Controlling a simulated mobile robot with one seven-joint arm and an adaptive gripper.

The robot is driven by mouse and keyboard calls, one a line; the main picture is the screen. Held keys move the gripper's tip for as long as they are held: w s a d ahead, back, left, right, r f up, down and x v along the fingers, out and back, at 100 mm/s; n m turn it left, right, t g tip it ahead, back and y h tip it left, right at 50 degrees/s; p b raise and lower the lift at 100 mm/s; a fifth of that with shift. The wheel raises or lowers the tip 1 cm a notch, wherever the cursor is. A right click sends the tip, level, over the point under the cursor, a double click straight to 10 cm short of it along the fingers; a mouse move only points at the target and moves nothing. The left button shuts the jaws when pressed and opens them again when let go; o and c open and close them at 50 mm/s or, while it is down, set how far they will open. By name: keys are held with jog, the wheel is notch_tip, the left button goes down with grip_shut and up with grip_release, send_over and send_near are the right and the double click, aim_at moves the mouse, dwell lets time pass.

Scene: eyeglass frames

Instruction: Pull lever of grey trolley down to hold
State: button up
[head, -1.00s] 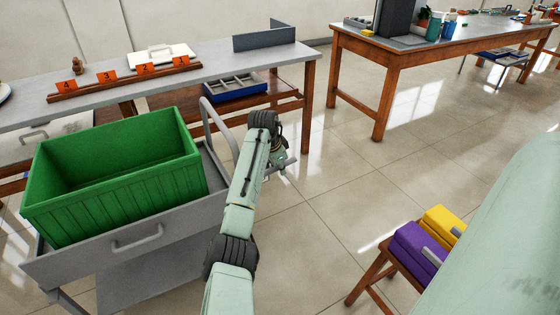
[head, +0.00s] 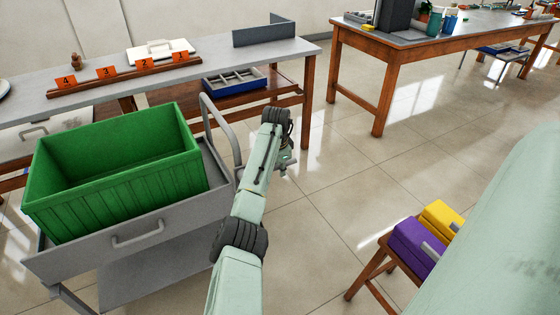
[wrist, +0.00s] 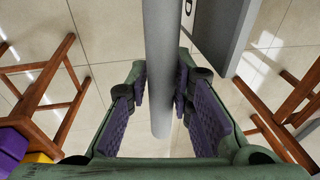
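The grey trolley (head: 110,238) stands at the left in the head view and carries a green crate (head: 115,185). My gripper (head: 284,163) is just right of the trolley's bent tube handle (head: 219,130), partly hidden behind my wrist. In the wrist view a grey bar (wrist: 160,40), which looks like the lever, comes down from the top. Its lower end lies between the purple-padded fingers of my gripper (wrist: 162,90). The fingers appear along both edges of the bar, but I cannot tell whether they press on it.
A long table (head: 215,68) with numbered orange signs is behind the trolley. Another table (head: 420,48) stands at the back right. A stool (head: 370,275) with a purple box (head: 415,246) and a yellow box (head: 440,217) is at the lower right. The floor between is clear.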

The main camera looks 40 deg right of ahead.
jog(key=o, duration=0.3)
jog(key=shift+r, duration=0.1)
jog(key=shift+o, duration=0.2)
